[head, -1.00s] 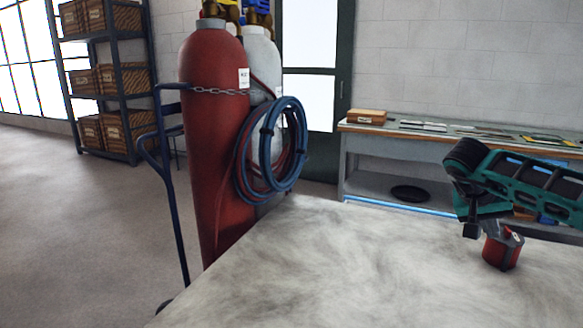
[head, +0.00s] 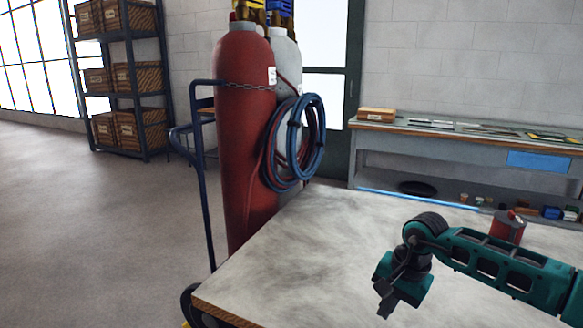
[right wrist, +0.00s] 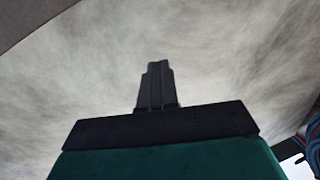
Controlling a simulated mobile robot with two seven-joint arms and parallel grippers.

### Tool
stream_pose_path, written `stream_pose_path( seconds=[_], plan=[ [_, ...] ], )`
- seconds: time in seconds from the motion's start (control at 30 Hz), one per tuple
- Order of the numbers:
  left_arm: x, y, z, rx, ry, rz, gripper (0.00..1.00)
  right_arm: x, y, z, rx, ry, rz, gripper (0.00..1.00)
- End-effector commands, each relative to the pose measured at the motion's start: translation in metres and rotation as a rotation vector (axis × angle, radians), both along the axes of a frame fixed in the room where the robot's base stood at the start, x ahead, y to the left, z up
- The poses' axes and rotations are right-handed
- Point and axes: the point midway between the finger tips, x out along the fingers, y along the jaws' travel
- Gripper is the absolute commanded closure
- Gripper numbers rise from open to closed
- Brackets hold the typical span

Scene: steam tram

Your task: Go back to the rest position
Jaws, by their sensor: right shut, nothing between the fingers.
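My right gripper (head: 386,298) hangs above the near part of the pale mottled tabletop (head: 320,240), on a teal and black arm that comes in from the right. In the right wrist view my right gripper (right wrist: 158,68) is shut with its fingers together and nothing between them, and the mottled surface (right wrist: 230,60) fills the background. A small red can-like object (head: 507,227) stands on the table behind my right arm, apart from the gripper. My left gripper is not in view.
A red gas cylinder (head: 243,140) and a grey one with coiled blue hose (head: 319,150) stand on a blue cart (head: 203,190) left of the table. A workbench (head: 450,140) runs along the back wall. Shelves (head: 142,75) with crates stand far left. The left floor is clear.

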Motion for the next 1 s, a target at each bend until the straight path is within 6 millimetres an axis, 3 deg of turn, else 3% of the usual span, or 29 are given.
stream_pose_path(
  seconds=[0.03,0.1,0.2,0.3,0.37,0.43,0.53,0.63,0.73,0.77,0.87,1.0],
  plan=[
    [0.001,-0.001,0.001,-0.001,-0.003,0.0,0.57,-0.018,0.037,-0.015,0.138,0.053,-0.043,1.0],
    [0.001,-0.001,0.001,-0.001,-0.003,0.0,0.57,-0.04,0.085,-0.025,0.338,0.137,-0.136,1.0],
    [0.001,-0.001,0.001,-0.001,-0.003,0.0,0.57,-0.073,0.15,-0.023,0.64,0.313,-0.318,1.0],
    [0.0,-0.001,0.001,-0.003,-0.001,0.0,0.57,-0.098,0.196,-0.007,0.917,0.533,-0.538,1.0],
    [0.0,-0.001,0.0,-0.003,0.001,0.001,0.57,-0.107,0.214,0.005,1.069,0.683,-0.685,1.0],
    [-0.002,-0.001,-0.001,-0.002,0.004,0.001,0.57,-0.113,0.226,0.02,1.23,0.876,-0.868,1.0],
    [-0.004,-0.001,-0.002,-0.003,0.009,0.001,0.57,-0.112,0.227,0.034,1.43,1.175,-1.148,1.0],
    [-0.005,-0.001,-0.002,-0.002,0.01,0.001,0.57,-0.106,0.21,0.037,1.594,1.497,-1.443,1.0],
    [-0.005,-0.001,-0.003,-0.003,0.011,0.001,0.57,-0.102,0.181,0.023,1.72,1.841,-1.746,1.0],
    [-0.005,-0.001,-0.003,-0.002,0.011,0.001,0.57,-0.102,0.17,0.016,-1.688,-1.876,1.772,1.0],
    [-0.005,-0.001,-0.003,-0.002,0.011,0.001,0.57,-0.11,0.131,-0.018,-1.322,-1.675,1.55,1.0],
    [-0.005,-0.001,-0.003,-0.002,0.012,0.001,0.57,-0.144,0.078,-0.076,-0.897,-1.37,1.215,1.0]
  ],
)
